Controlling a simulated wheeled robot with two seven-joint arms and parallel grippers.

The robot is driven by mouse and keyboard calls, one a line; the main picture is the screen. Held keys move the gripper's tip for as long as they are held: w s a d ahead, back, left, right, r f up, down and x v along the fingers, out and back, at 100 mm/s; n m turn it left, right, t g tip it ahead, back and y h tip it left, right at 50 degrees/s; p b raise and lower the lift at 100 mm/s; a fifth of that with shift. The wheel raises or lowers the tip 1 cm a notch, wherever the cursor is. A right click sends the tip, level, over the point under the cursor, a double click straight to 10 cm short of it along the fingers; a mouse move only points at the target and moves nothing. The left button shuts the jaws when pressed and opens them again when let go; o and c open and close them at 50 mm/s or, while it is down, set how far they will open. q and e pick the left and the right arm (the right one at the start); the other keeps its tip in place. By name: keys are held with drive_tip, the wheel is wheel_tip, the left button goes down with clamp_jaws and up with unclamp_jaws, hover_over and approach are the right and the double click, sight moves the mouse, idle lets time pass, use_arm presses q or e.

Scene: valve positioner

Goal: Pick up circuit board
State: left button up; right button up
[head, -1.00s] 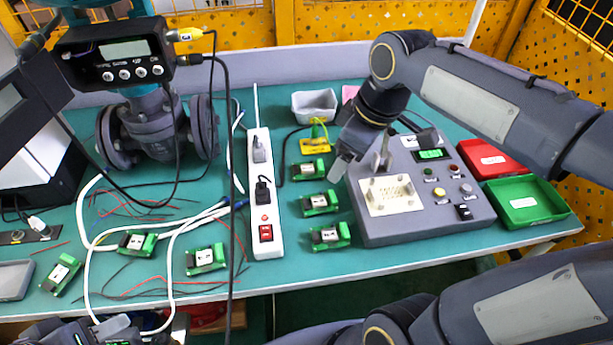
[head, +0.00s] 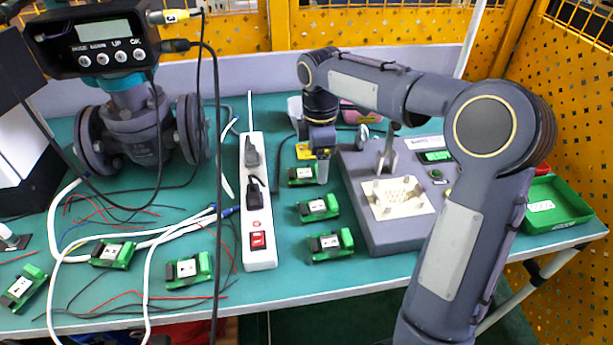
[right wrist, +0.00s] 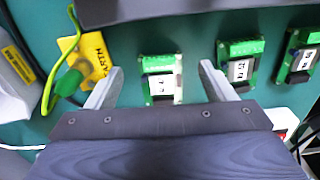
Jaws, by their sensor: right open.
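Several green circuit boards with white-labelled black parts lie on the teal table. Three are in a column right of the power strip: the far board (head: 302,176), the middle board (head: 317,208) and the near board (head: 330,244). More lie left of the strip, including one board (head: 190,270) near the front edge. My right gripper (head: 322,165) is open above the far board. In the right wrist view, the far board (right wrist: 161,80) shows between and just beyond my two separated, empty fingertips (right wrist: 160,69). My left gripper is out of view.
A white power strip (head: 258,215) stands left of the column. The grey test box (head: 390,228) is close on the right. A yellow earth tag (right wrist: 84,60) with a green clip lies beside the far board. Loose wires and cables cover the left table.

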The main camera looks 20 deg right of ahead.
wheel_tip(320, 180, down, 2)
drive_tip(key=shift+f, duration=0.1)
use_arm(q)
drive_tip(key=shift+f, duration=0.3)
use_arm(e)
drive_tip(key=c, duration=1.1)
